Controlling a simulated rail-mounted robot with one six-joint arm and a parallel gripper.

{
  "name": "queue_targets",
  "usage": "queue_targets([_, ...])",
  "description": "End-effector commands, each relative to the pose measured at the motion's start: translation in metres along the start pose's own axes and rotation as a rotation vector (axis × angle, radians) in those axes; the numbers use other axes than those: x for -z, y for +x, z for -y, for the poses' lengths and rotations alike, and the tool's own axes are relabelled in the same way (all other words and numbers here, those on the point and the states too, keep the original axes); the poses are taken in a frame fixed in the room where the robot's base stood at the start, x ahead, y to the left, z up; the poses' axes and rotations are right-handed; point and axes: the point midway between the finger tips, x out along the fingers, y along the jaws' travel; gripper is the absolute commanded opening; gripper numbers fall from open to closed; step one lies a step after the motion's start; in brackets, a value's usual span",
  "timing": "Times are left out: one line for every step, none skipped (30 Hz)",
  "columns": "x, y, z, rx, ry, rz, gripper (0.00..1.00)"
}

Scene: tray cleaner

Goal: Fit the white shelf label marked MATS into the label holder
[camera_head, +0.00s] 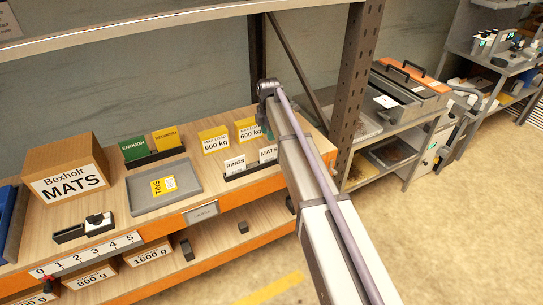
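The white label marked MATS (268,153) stands in a dark slotted rack (243,175), to the right of a white RINGS label (235,165). A grey label holder (203,213) with faint lettering sits on the orange front edge of the shelf, left of and below the rack. My gripper (265,128) hangs from my wrist just above and behind the MATS label. It is small and partly hidden by my arm, so whether its fingers are open or shut is unclear. I cannot tell whether it touches the label.
A grey tray (190,199) holds a yellow TINS label (163,187). Green and yellow cards stand in a rack behind it. Yellow weight signs (214,139) stand behind the label rack. A Bexholt MATS box (68,169) stands left. A shelf upright (353,90) rises right of my arm.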

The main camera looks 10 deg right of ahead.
Motion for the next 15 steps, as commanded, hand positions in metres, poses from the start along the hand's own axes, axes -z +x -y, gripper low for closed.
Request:
queue_targets([0.000, 0.015, 0.000, 0.000, 0.000, 0.000, 0.37])
queue_targets([0.000, 0.021, 0.000, 0.000, 0.000, 0.000, 0.37])
queue_targets([0.000, 0.030, 0.000, 0.000, 0.001, 0.000, 0.37])
queue_targets([0.000, 0.037, 0.000, 0.000, 0.001, 0.000, 0.37])
queue_targets([0.000, 0.044, 0.000, 0.000, 0.001, 0.000, 0.37])
queue_targets([0.000, 0.051, 0.000, 0.000, 0.001, 0.000, 0.37])
queue_targets([0.000, 0.054, 0.000, 0.000, 0.002, 0.000, 0.37])
queue_targets([0.000, 0.056, 0.000, 0.000, 0.002, 0.000, 0.37])
queue_targets([0.000, 0.057, 0.000, 0.000, 0.002, 0.000, 0.37])
queue_targets([0.000, 0.056, 0.000, 0.000, 0.002, 0.000, 0.37])
queue_targets([0.000, 0.054, 0.000, 0.000, 0.002, 0.000, 0.37])
queue_targets([0.001, 0.054, 0.000, 0.000, 0.002, 0.000, 0.37])
queue_targets([0.001, 0.056, 0.000, 0.000, 0.002, 0.000, 0.37])
queue_targets([0.001, 0.060, 0.000, 0.000, 0.002, 0.000, 0.37])
queue_targets([0.001, 0.067, -0.001, 0.000, 0.002, 0.000, 0.37])
